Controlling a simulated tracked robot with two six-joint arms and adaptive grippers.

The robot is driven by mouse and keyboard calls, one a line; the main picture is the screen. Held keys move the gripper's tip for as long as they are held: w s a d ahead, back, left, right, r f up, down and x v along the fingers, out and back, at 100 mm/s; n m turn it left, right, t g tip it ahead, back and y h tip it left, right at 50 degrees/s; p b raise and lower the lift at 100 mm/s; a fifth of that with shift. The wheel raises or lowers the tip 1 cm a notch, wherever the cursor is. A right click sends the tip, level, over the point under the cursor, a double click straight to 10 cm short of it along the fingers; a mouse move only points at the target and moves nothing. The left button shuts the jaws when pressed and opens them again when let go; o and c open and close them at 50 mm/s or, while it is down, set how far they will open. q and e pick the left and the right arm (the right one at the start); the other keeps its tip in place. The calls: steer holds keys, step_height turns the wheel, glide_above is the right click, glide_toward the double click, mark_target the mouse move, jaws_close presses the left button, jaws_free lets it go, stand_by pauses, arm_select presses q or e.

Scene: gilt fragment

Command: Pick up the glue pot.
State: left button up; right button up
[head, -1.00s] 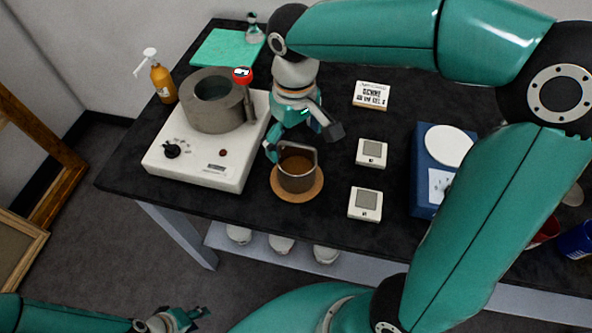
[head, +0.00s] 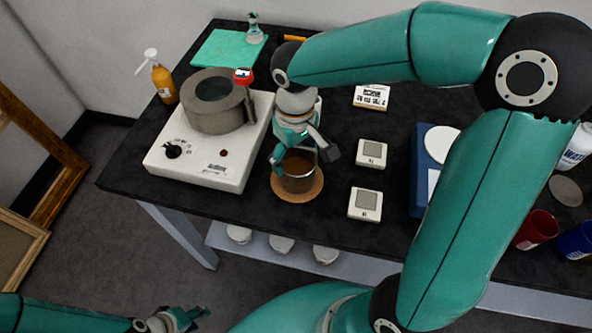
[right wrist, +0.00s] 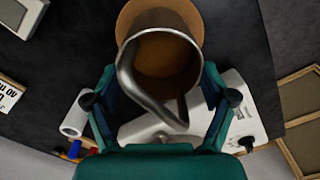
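The glue pot (head: 298,182) is a dark metal pot with brown glue in it, standing upright on a round cork mat (head: 317,192). My right gripper (head: 304,158) is open above the pot, with one finger on each side of it. In the right wrist view the pot (right wrist: 163,60) lies beyond the fingertips of my right gripper (right wrist: 163,88). Its curved metal handle reaches back between the spread fingers, with gaps on both sides. My left gripper (head: 182,319) is low at the bottom edge, away from the table, its fingers too small to judge.
A white hotplate (head: 200,165) carrying a grey vessel (head: 212,112) stands just left of the pot. Two small square devices (head: 371,153) (head: 365,204) lie to the right, with a blue scale (head: 420,175) beyond.

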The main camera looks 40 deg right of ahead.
steer(key=c, duration=0.8)
steer(key=shift+o, duration=0.2)
steer(key=shift+r, duration=0.2)
